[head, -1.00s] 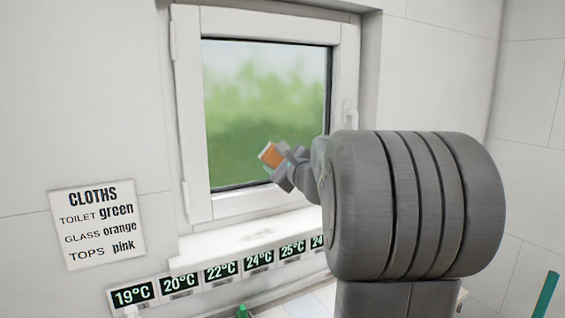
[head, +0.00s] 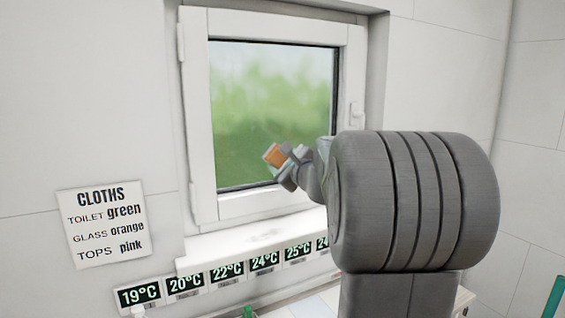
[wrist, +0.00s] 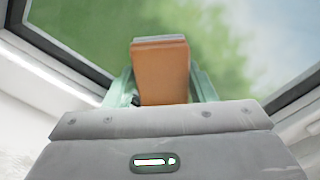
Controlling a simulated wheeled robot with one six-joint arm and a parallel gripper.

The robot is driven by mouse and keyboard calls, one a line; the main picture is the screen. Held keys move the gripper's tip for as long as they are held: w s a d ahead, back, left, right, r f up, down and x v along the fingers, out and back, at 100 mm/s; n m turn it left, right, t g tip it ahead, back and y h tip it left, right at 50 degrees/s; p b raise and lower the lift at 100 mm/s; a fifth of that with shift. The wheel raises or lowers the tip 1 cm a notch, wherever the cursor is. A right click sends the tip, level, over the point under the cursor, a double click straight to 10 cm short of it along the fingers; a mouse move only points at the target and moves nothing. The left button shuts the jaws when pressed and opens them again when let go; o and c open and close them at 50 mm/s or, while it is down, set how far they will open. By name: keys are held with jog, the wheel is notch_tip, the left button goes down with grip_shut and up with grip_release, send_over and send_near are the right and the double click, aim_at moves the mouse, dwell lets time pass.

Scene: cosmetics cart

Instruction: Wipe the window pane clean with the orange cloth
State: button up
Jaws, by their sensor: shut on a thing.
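The window pane (head: 270,95) sits in a white frame and shows a blurred green view; it also fills the top of the wrist view (wrist: 90,40). My gripper (head: 279,165) is in front of the pane's lower right part. It is shut on the orange cloth (head: 273,156), a folded block with a greyish far edge. In the wrist view the orange cloth (wrist: 162,75) stands between the two pale green fingers of my gripper (wrist: 163,88). I cannot tell whether the cloth touches the glass. Faint pale haze shows on parts of the pane.
A window handle (head: 356,116) is on the right of the frame. A white sill (head: 235,246) juts out below, with several temperature displays (head: 227,272) under it. A cloth colour sign (head: 103,222) hangs on the left wall. My arm blocks the right side.

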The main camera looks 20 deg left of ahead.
jog(key=shift+x, duration=0.8)
jog(key=shift+w+d, duration=0.65)
jog(key=shift+d, duration=0.1)
jog(key=shift+w+d, duration=0.55)
jog(key=shift+w, duration=0.3)
jog(key=shift+s, duration=0.1)
jog(key=shift+s+a+b, duration=0.4)
jog(key=shift+s+a, duration=1)
jog(key=shift+s, duration=0.1)
